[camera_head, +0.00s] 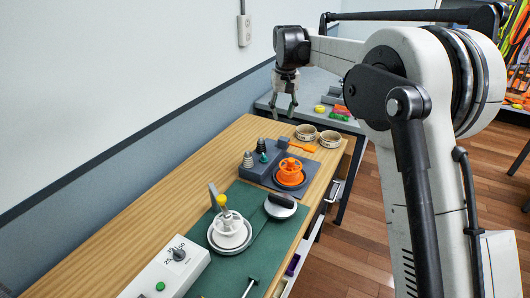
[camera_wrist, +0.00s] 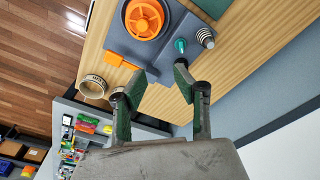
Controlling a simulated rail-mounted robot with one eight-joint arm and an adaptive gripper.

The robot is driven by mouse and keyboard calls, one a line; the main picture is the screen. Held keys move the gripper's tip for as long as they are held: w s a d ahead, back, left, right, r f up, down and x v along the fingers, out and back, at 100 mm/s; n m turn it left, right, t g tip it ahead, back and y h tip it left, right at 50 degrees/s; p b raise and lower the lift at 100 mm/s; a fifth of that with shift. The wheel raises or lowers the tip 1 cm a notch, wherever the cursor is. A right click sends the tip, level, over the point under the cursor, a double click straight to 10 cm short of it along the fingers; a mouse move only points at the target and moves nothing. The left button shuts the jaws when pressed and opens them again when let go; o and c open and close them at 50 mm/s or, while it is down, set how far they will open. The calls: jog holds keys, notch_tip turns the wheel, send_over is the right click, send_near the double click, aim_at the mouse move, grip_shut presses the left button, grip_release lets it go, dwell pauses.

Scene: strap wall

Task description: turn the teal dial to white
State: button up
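The teal dial (camera_head: 263,157) is small and sits on a dark grey block unit on the wooden bench. It also shows in the wrist view (camera_wrist: 180,45), just beyond the tip of the right-hand finger. Its markings are too small to read, so I cannot tell which colour it points to. My gripper (camera_head: 284,111) hangs above the far end of the bench, apart from the dial. In the wrist view my gripper (camera_wrist: 158,73) has its two fingers spread with nothing between them.
The grey unit (camera_wrist: 128,44) also holds an orange wheel (camera_head: 290,170) and a coiled spring post (camera_wrist: 205,38). Two round tins (camera_head: 306,132) stand behind it. A green mat (camera_head: 274,230) with a white spool and a white control box (camera_head: 160,272) are nearer.

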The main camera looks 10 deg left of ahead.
jog(key=g, duration=0.1)
send_over(264, 156)
notch_tip(264, 156, down, 7)
jog(key=shift+n, duration=0.4)
notch_tip(264, 156, down, 14)
jog(key=shift+w+r+p, duration=0.1)
jog(key=shift+p, duration=1.1)
grip_shut()
